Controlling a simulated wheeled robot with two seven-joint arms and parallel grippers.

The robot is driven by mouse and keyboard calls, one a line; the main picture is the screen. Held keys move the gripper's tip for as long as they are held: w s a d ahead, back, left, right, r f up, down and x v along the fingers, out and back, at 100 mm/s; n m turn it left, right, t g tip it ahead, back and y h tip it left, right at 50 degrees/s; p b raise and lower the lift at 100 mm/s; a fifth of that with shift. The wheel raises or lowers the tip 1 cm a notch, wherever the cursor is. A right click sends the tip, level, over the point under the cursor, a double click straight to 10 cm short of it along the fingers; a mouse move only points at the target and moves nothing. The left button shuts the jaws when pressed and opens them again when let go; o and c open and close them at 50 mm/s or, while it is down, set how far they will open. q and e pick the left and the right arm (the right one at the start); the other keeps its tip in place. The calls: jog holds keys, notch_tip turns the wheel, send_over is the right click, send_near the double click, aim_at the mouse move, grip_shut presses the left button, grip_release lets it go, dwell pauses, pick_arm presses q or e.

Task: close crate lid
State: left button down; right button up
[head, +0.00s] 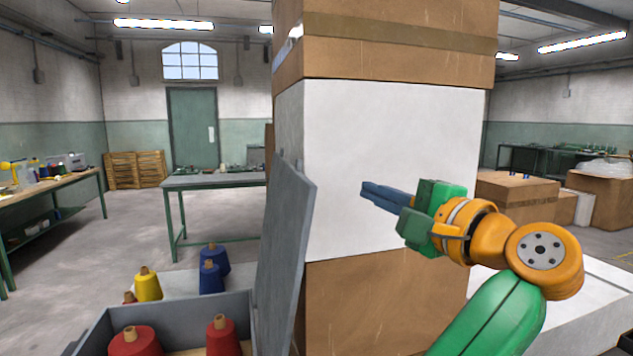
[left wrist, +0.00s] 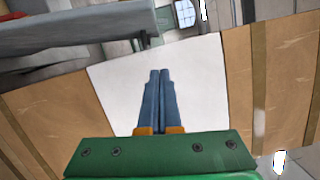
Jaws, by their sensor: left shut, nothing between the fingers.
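The grey crate (head: 236,305) is at the lower left of the head view, open at the top. Its grey lid (head: 285,255) stands nearly upright along the crate's right side, leaning slightly right. Red cones (head: 135,342) sit in the crate. My left gripper (head: 363,191) is right of the lid, at about the height of its top edge, pointing left with a gap between. Its blue fingers are together and empty, which the left wrist view also shows (left wrist: 160,73). A grey panel at the upper left there seems to be the lid (left wrist: 75,32). My right gripper is not in view.
A tall stack of cardboard boxes (head: 390,310) with a white panel (head: 335,130) stands close behind the lid and gripper. Blue cones (head: 211,275) and a yellow cone (head: 147,285) stand beyond the crate's far wall. Workbenches (head: 215,181) are farther back.

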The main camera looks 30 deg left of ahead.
pick_arm(q)
jog(key=w+a+p, duration=0.1)
jog(key=a+p, duration=0.2)
jog(key=a, duration=0.8)
jog(key=shift+w+a+r, duration=0.25)
jog(key=shift+w+r, duration=0.15)
jog(key=shift+a, duration=0.1)
